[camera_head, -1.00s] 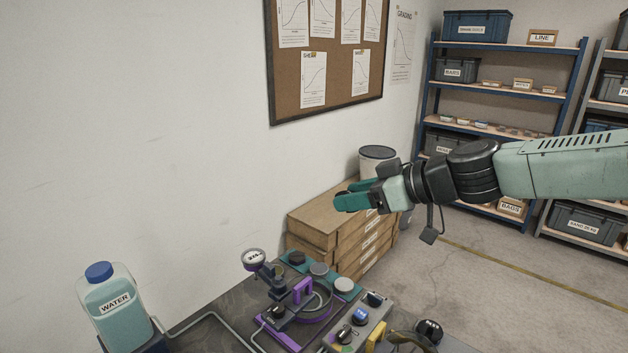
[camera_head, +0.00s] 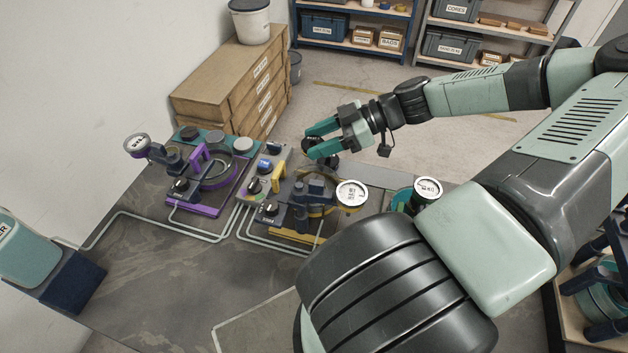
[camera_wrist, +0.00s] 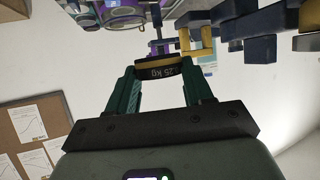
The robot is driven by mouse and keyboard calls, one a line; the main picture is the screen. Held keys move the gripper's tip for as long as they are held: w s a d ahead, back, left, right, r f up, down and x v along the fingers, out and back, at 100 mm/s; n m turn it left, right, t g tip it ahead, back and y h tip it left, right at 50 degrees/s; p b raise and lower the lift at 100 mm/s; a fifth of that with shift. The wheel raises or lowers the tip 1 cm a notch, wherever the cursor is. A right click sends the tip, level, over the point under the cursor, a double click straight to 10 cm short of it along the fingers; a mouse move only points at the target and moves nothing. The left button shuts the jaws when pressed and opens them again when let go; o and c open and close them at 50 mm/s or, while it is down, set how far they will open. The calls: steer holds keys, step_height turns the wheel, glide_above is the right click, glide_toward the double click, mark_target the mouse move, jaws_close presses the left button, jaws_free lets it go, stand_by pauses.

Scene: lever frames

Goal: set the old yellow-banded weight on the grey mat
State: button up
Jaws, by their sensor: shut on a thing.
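My gripper (camera_head: 318,143) is shut on a dark round weight (camera_head: 309,145), held above the far part of the bench. In the wrist view the weight (camera_wrist: 156,73) sits between both fingertips. It has a yellowish band and an upside-down label that seems to read 25 kg. A flat grey patch with a pale edge (camera_head: 240,329), apparently the grey mat, lies on the near part of the bench. My arm hides its right part. The gripper is well beyond it, up and to the right in the picture.
A purple-based lever frame (camera_head: 205,208) and a yellow-based one (camera_head: 290,235) stand between the weight and the patch, with dials and pale pipes. A water bottle (camera_head: 28,250) stands at the left. Bare bench (camera_head: 150,275) lies left of the patch.

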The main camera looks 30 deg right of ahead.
steer(key=shift+s+f, duration=0.25)
steer(key=shift+f, duration=4.8)
steer(key=shift+f, duration=0.2)
steer(key=o, duration=1.2)
